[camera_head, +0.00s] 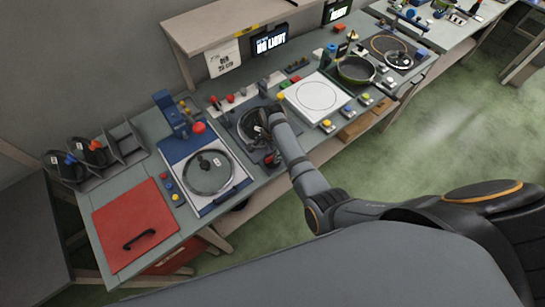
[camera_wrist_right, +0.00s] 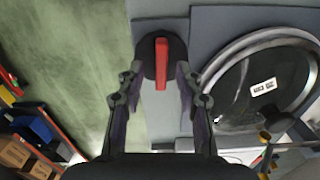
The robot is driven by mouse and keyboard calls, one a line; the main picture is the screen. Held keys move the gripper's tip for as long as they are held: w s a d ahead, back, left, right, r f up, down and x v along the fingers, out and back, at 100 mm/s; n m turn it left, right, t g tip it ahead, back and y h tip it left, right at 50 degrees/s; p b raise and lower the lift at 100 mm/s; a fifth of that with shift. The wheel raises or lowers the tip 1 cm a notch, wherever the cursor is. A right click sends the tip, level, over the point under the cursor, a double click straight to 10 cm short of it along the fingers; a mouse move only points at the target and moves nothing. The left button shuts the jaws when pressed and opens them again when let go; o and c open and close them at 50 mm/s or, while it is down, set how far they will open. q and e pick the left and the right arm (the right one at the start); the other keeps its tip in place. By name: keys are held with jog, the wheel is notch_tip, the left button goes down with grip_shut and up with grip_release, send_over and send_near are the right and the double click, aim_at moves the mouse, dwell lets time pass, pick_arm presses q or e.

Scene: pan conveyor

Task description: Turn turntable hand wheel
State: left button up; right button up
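The hand wheel (camera_wrist_right: 148,66) is a small dark round knob with a red bar handle (camera_wrist_right: 161,65) in the right wrist view. In the head view the red handle shows at the bench's front edge (camera_head: 271,158), partly hidden by my right arm. The turntable (camera_wrist_right: 262,85) is a dark disc with a pale ring and a small white label, to the right of the wheel. My right gripper (camera_wrist_right: 158,80) is open, its fingers on either side of the red handle with gaps between. Contact cannot be told. My left gripper is not in view.
Left of the turntable are a blue-and-white station with a lidded pan (camera_head: 209,172) and a red board (camera_head: 134,226). Right are a white square plate (camera_head: 316,98) and a green pan (camera_head: 355,69). A shelf (camera_head: 235,27) overhangs the back. Green floor is clear in front.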

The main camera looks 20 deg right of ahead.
jog(key=shift+w+f+b, duration=0.1)
jog(key=shift+f+b, duration=0.35)
jog(key=shift+f, duration=0.45)
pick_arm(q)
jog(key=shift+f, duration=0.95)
pick_arm(e)
jog(key=shift+r, duration=0.1)
